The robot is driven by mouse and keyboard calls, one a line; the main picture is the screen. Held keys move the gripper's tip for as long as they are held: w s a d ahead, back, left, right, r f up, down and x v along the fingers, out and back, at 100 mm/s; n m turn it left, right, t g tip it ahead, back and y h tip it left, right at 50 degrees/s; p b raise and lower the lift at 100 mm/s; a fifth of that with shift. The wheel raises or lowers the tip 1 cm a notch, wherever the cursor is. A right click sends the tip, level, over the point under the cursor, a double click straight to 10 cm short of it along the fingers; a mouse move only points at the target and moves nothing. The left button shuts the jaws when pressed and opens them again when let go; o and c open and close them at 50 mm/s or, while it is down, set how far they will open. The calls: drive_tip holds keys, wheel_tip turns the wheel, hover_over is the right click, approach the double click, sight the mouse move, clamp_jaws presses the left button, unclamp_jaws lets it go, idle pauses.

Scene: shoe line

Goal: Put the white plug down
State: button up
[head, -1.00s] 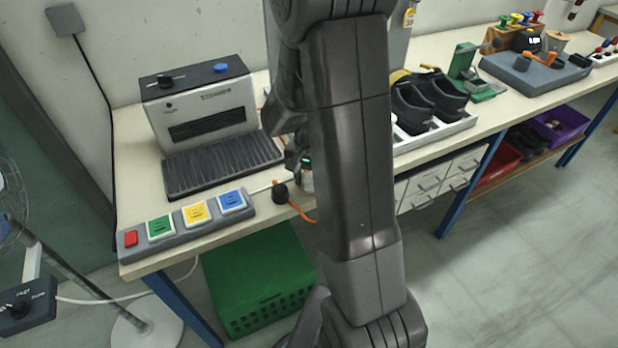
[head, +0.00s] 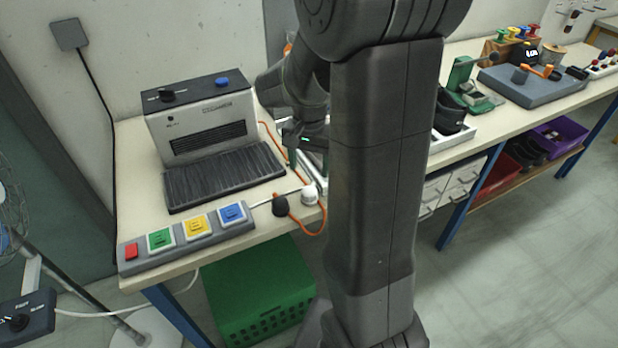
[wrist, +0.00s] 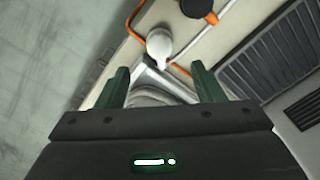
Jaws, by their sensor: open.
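The white plug (head: 309,195) rests on the bench top near its front edge, to the right of the button panel. It also shows in the wrist view (wrist: 159,44), just beyond the fingertips. My gripper (wrist: 159,72) is open, with its two green fingers apart and nothing held between them. In the head view my gripper (head: 308,166) is above and behind the plug, apart from it. My arm hides part of the bench to the right.
A black plug (head: 280,205) with an orange cord (head: 312,232) lies left of the white plug. The button panel (head: 190,238) and a grey heater-like machine (head: 205,125) stand further left. A green crate (head: 258,290) is below the bench edge.

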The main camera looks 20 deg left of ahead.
sight(308, 189)
wheel_tip(308, 189, up, 2)
drive_tip(key=shift+r, duration=0.15)
idle(0.3)
wheel_tip(308, 189, down, 12)
drive_tip(key=shift+f, duration=0.1)
drive_tip(key=shift+a+r, duration=0.1)
drive_tip(key=shift+r, duration=1.1)
